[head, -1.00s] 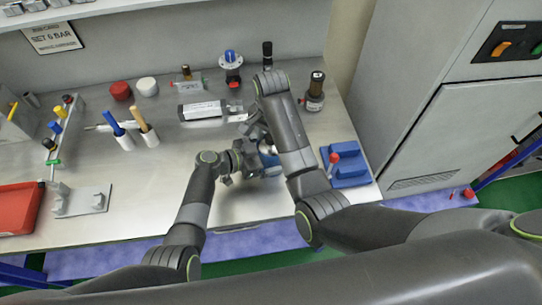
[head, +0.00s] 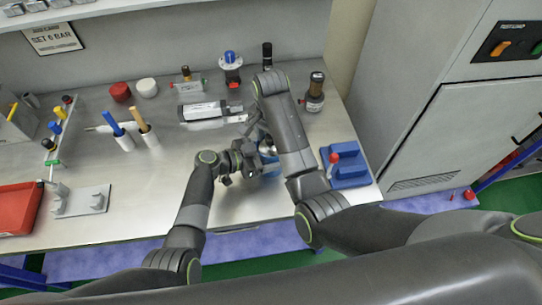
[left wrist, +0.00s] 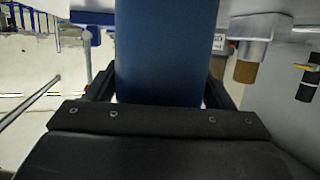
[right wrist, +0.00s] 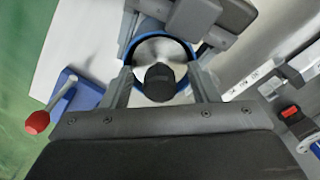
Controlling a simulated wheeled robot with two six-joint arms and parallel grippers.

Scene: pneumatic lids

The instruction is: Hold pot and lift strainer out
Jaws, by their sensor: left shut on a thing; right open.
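The blue pot (head: 270,168) stands on the bench, partly hidden behind my arms. Its blue wall (left wrist: 165,50) fills the space between the fingers of my left gripper (head: 254,160), which is shut on it from the side. In the right wrist view, the pot's blue rim (right wrist: 126,50) surrounds a pale round inside with a black knob (right wrist: 159,83) in the middle, apparently the strainer's. My right gripper (right wrist: 162,88) is open, with one finger on each side of the knob. I cannot tell how far above or around the knob the fingers are.
A blue block (head: 350,176) with a red-knobbed lever (head: 334,158) stands right of the pot. Two tool cups (head: 150,137) stand left.

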